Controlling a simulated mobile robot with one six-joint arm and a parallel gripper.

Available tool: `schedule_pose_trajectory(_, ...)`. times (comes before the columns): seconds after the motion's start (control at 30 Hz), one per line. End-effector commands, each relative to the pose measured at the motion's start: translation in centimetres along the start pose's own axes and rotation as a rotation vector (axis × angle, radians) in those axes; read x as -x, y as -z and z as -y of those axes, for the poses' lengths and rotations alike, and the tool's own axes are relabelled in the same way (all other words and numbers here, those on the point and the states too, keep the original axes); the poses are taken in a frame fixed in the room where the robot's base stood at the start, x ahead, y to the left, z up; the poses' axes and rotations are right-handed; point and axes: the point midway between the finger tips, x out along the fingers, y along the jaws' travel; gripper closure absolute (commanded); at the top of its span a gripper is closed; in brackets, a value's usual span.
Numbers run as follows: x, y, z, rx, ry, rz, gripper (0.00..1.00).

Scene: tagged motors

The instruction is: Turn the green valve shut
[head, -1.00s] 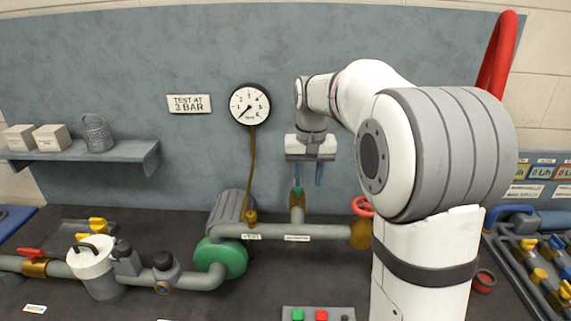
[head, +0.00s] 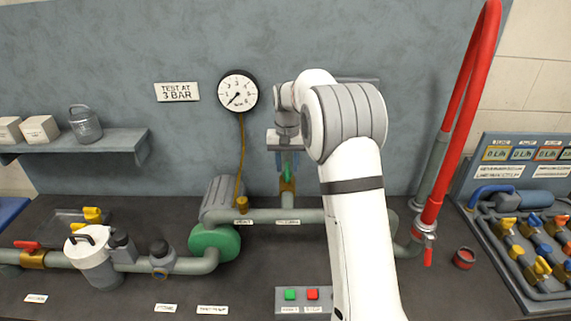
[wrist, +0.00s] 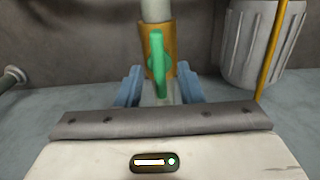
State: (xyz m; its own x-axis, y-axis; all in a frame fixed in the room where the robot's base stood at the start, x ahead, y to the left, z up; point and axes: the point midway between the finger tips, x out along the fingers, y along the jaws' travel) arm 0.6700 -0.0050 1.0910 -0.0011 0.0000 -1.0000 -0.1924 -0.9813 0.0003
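The green valve has a green lever handle (head: 287,173) on a brass body (head: 287,185), on the short upright branch of the grey pipe behind my arm. In the wrist view the green handle (wrist: 158,62) lies lengthwise along the pipe, in front of the brass body (wrist: 172,66). My gripper (head: 286,160) is at the handle, pointing down. In the wrist view its blue fingers (wrist: 160,84) stand apart, one each side of the handle's end, with gaps visible. Whether either finger touches it I cannot tell.
A pressure gauge (head: 238,91) hangs on the wall left of the gripper. A green pump (head: 214,241) stands left on the pipe, with a button box (head: 303,299) in front. A red hose (head: 462,110) rises at right. My arm hides part of the pipe.

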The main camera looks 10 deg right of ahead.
Motion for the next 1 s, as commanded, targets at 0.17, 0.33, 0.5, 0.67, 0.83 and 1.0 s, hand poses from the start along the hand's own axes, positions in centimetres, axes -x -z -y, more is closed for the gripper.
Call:
schedule_pose_trajectory(0.17,-0.71,0.01,-0.04,0.0,0.0,-0.001,0.66)
schedule_pose_trajectory(0.33,-0.72,0.01,-0.06,-0.001,0.0,-0.001,0.66)
schedule_pose_trajectory(0.5,-0.7,0.01,-0.08,-0.001,0.0,-0.001,0.78)
schedule_pose_trajectory(0.67,-0.69,0.01,-0.1,-0.001,0.0,-0.001,0.91)
schedule_pose_trajectory(0.83,-0.68,0.01,-0.11,-0.002,0.0,-0.001,1.0)
schedule_pose_trajectory(1.0,-0.67,-0.07,0.34,0.001,0.001,-0.001,1.0)
